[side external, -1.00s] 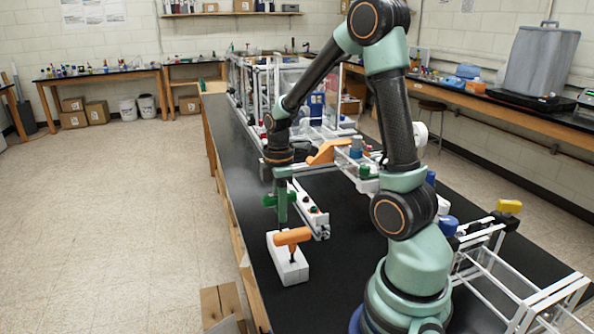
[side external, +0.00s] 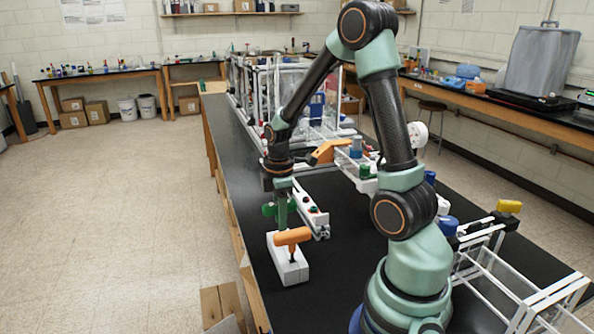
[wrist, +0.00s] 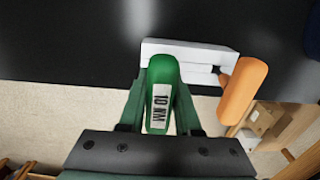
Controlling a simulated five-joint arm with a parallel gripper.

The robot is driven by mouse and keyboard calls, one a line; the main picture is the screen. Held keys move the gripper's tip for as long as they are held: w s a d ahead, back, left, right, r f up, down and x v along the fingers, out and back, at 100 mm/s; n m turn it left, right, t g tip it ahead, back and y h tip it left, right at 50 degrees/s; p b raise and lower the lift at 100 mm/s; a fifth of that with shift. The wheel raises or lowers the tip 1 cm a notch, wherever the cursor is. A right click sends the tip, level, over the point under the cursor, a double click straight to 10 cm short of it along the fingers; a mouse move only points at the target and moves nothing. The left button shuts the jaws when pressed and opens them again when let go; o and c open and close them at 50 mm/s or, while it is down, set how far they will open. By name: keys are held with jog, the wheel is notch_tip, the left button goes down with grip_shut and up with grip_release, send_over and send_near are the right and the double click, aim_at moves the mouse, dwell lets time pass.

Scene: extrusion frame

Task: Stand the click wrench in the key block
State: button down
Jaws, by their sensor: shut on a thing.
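The click wrench (wrist: 163,70) has a green handle with a "10 NM" label, and it fills the space between my fingers in the wrist view. My gripper (side external: 281,204) is shut on this handle. The green handle also shows beside my fingers in the side view (side external: 268,209). The key block (side external: 288,270) is a white block on the black bench, and it also shows in the wrist view (wrist: 190,53). The gripper is above the block's far end. The wrench's lower end is hidden, so I cannot tell whether it touches the block.
An orange-handled key (side external: 292,236) stands in the near end of the block, close to my gripper. A white rail with buttons (side external: 311,210) lies just behind to the right. The bench's left edge is close to the block. White frames (side external: 500,275) stand at the right.

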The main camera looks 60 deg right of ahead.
jog(key=shift+f, duration=0.25)
jog(key=shift+f, duration=0.35)
jog(key=shift+f, duration=0.3)
jog(key=c, duration=0.5)
grip_release()
